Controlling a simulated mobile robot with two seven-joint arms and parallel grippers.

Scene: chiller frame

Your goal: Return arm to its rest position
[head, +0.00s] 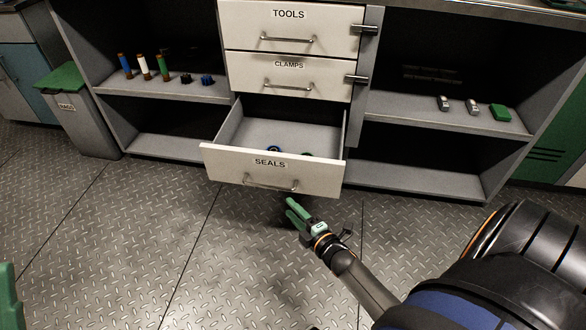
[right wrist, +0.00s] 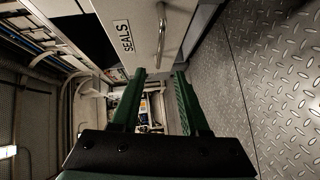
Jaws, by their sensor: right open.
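My right gripper (head: 291,208) is open and empty, with green fingers. It is in front of and below the open SEALS drawer (head: 225,160), apart from the drawer's handle (head: 270,184). In the right wrist view, the two fingers of my right gripper (right wrist: 160,76) stand apart with nothing between them. The SEALS front (right wrist: 130,30) and its handle (right wrist: 161,36) show beyond the fingertips there. My right arm comes in from the lower right of the head view. A green piece shows at the lower left edge, too cut off to tell its jaw state.
The drawer holds a blue ring (head: 275,149) and a green item (head: 307,155), partly hidden. The TOOLS drawer (head: 290,25) and CLAMPS drawer (head: 290,76) are shut. Shelves (head: 460,119) flank the drawers. A grey bin (head: 85,125) stands at left. The metal floor (head: 120,240) is clear.

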